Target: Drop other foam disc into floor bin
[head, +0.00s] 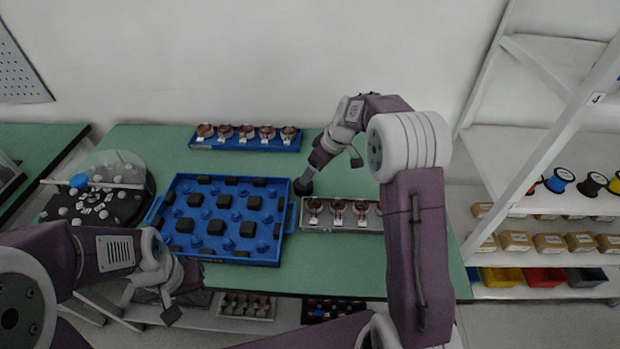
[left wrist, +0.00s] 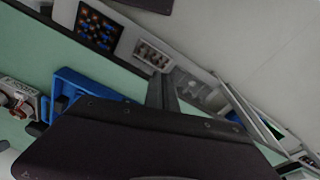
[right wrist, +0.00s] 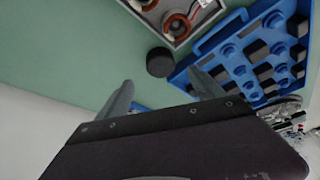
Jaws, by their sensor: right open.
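A dark round foam disc (head: 303,187) lies on the green table, just right of the blue tray. It also shows in the right wrist view (right wrist: 160,62), beyond and between the fingertips. My right gripper (head: 335,162) is open and empty, with its fingers pointing toward the disc and apart from it; its fingers also show in the right wrist view (right wrist: 163,92). My left gripper (head: 172,308) hangs over the table's front edge, with its fingers together and nothing seen between them; they also show in the left wrist view (left wrist: 162,92). I cannot make out a floor bin.
The blue tray (head: 240,261) holds several black blocks and blue pegs. A grey tray (head: 325,229) with copper stators stands to its right, a blue rack (head: 245,147) behind. A round turntable (head: 130,205) stands at left. Shelves (head: 500,170) stand at right.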

